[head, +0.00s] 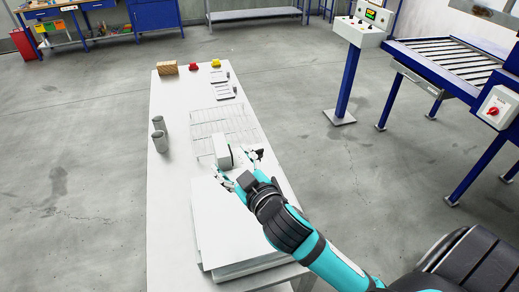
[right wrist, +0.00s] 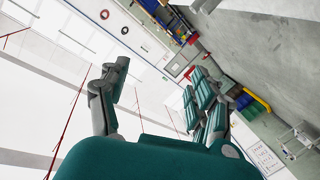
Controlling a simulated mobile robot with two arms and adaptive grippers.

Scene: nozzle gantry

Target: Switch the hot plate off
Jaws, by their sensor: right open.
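A small white box (head: 222,148) with a dark round part on its right side stands on the long white table (head: 175,215); it may be the hot plate, but its markings are too small to read. My right gripper (head: 238,164) is open and empty, with its fingers spread just in front of the box, near its dark part. I cannot tell whether a finger touches it. In the right wrist view the open fingers (right wrist: 160,85) have nothing between them, and the box does not show. My left gripper is not in view.
A wire rack (head: 215,120) lies behind the box. Two grey cylinders (head: 158,135) stand at the table's left edge. A large white slab (head: 225,225) lies nearer me. A roller conveyor (head: 450,62) with a red-knobbed switch box (head: 496,108) stands right, across open floor.

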